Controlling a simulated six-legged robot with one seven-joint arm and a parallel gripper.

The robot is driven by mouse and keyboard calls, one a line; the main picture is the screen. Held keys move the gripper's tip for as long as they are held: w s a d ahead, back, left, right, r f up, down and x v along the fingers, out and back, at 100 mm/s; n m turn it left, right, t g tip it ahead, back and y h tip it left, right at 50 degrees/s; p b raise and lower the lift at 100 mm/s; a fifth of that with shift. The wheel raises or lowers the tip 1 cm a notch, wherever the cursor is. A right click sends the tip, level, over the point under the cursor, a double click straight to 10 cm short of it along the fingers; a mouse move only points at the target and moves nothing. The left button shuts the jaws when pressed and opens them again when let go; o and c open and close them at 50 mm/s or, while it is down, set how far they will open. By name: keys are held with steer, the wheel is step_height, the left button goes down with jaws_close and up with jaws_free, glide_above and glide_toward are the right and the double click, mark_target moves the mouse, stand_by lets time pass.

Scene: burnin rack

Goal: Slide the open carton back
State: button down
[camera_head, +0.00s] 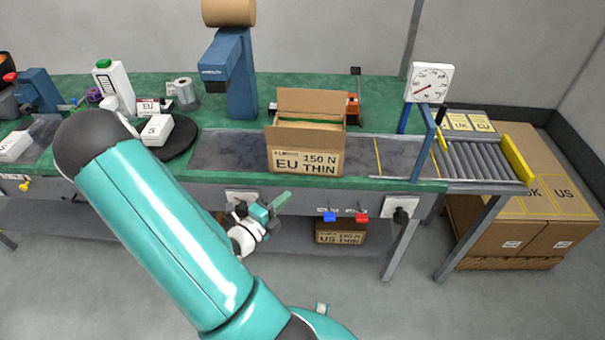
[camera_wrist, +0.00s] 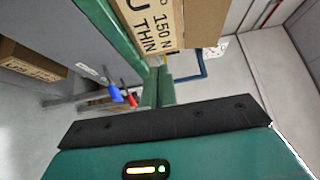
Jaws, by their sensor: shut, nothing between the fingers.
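The open carton (camera_head: 303,162) stands upright on the grey conveyor strip of the green bench in the head view. Its flaps are up and its front reads "EU 150 N THIN". In the wrist view the carton (camera_wrist: 155,22) shows at the top, turned on its side by the camera angle. My gripper (camera_head: 284,200) is shut and empty, in front of the bench edge and below the carton's front face. Its fingers (camera_wrist: 158,88) also show in the wrist view, pointing toward the carton's side of the picture. In the head view the gripper looks apart from the carton.
A pressing or tape stand (camera_head: 240,85) rises behind and left of the carton. The conveyor strip (camera_head: 225,150) is clear left of it. A gauge (camera_head: 430,82) and rollers (camera_head: 478,160) are at right. Another carton (camera_head: 340,232) sits under the bench, near blue and red handles.

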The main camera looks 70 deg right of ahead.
mark_target(303, 161)
steer(key=x, duration=0.4)
steer(key=w+x, duration=0.1)
steer(key=x, duration=0.3)
steer(key=w+d+x, duration=0.1)
steer(key=x, duration=0.3)
steer(key=shift+w, duration=0.2)
steer(key=shift+w+d, duration=0.2)
steer(key=shift+d, duration=0.25)
steer(key=shift+w+d, duration=0.25)
steer(key=shift+d, duration=0.3)
steer(key=shift+w+d, duration=0.25)
steer(key=shift+d, duration=0.35)
steer(key=shift+a, duration=0.15)
